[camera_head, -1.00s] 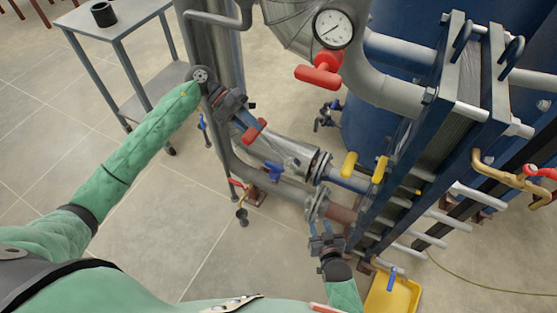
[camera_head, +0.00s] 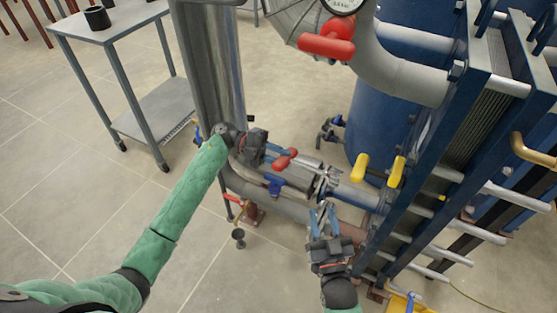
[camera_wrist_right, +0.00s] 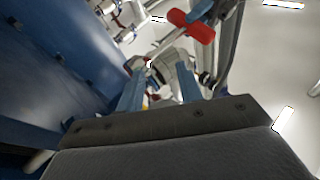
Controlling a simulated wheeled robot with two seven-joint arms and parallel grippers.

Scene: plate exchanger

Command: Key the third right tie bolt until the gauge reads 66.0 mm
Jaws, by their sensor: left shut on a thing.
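The plate exchanger (camera_head: 490,110) stands at the right, with blue end plates and pale tie bolts (camera_head: 515,196) along its side. I cannot tell which bolt is the third right one. A round dial (camera_head: 342,4) is cut off by the top edge, and no mm reading is visible. My left gripper (camera_head: 274,155) is shut on a red-handled tool (camera_head: 286,160), above the pipes and left of the exchanger. My right gripper (camera_head: 323,213) is lower, close to the exchanger's left side, its fingers apart and empty. They also show apart in the right wrist view (camera_wrist_right: 160,92).
A red valve handle (camera_head: 328,42) and yellow handles (camera_head: 360,167) stick out from the pipework. A blue tank (camera_head: 385,90) is behind. A grey side table (camera_head: 108,32) with a black cup (camera_head: 97,17) stands at the upper left. Tiled floor (camera_head: 90,160) is clear at the left.

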